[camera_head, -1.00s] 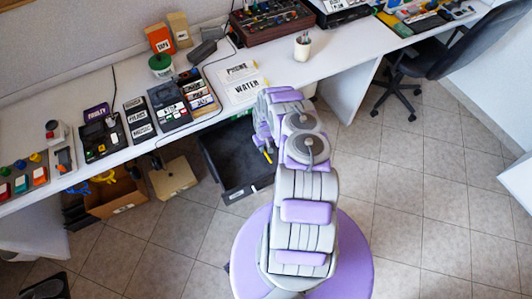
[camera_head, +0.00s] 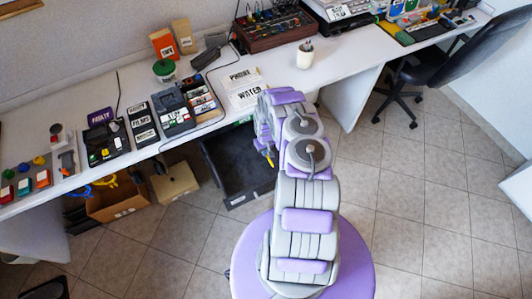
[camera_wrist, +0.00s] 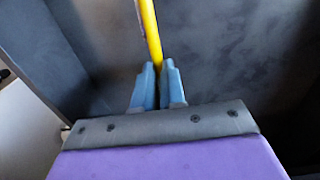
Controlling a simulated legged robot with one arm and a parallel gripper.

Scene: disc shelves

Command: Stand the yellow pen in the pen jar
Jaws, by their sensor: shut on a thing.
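The yellow pen (camera_wrist: 149,30) is held between the two blue fingers of my gripper (camera_wrist: 159,75) in the wrist view and points away from the palm. In the head view only a small yellow bit of the pen (camera_head: 270,160) shows beside my arm, above the dark crate; most of my gripper is hidden there. The pen jar (camera_head: 305,54) is a small white cup on the desk, with several dark pens or sticks standing in it. It stands upright, beyond my arm and apart from my gripper.
A black open crate (camera_head: 237,199) lies on the floor below the desk edge. The white desk (camera_head: 345,62) holds label sheets (camera_head: 245,88) left of the jar and a wooden-sided console (camera_head: 272,28) behind it. Desk around the jar's right is clear. A black office chair (camera_head: 440,70) stands right.

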